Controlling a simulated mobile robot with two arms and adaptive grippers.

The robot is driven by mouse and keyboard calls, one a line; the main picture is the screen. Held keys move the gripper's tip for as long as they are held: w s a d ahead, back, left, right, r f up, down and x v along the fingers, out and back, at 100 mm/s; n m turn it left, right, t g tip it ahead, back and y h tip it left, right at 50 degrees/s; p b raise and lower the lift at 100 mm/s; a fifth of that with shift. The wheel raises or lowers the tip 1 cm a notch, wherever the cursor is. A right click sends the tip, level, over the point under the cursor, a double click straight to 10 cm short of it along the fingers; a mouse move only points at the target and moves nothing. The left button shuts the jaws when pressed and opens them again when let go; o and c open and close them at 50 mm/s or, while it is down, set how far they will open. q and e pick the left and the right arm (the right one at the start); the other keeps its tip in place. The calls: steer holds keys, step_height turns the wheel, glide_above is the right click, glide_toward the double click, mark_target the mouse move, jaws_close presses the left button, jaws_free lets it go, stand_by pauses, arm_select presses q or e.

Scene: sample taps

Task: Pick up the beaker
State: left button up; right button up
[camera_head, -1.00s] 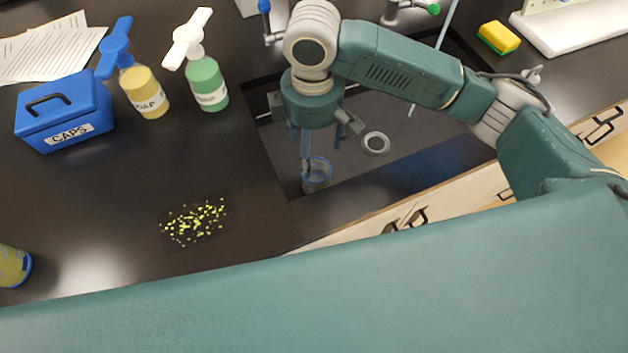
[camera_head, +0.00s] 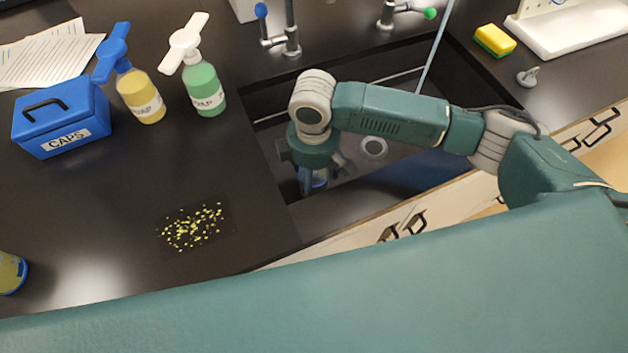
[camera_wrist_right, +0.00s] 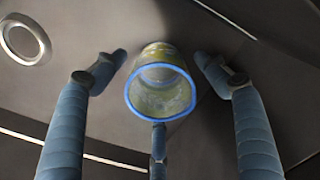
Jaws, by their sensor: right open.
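The beaker (camera_wrist_right: 161,84) is a clear glass vessel with a blue rim and a yellowish tint. It stands in the sink, and the right wrist view looks down on its mouth. In the head view a little of the beaker (camera_head: 318,178) shows beneath my right gripper (camera_head: 312,180), mostly hidden by it. In the right wrist view the fingers of my right gripper (camera_wrist_right: 160,95) are spread around the beaker, with gaps on the left and right sides. One more finger is at the near side, close to the rim; I cannot tell if it touches. My left gripper is not in view.
The sink (camera_head: 400,95) has a drain (camera_head: 373,147) and a pale rod leaning in it. Left on the counter are a blue CAPS box (camera_head: 62,118), a yellow soap bottle (camera_head: 141,95), a green soap bottle (camera_head: 204,88) and scattered yellow bits (camera_head: 193,228). A sponge (camera_head: 494,40) lies right.

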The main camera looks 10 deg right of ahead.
steer(key=shift+f, duration=0.2)
steer(key=c, duration=1)
steer(key=shift+r, duration=0.1)
steer(key=shift+c, duration=0.2)
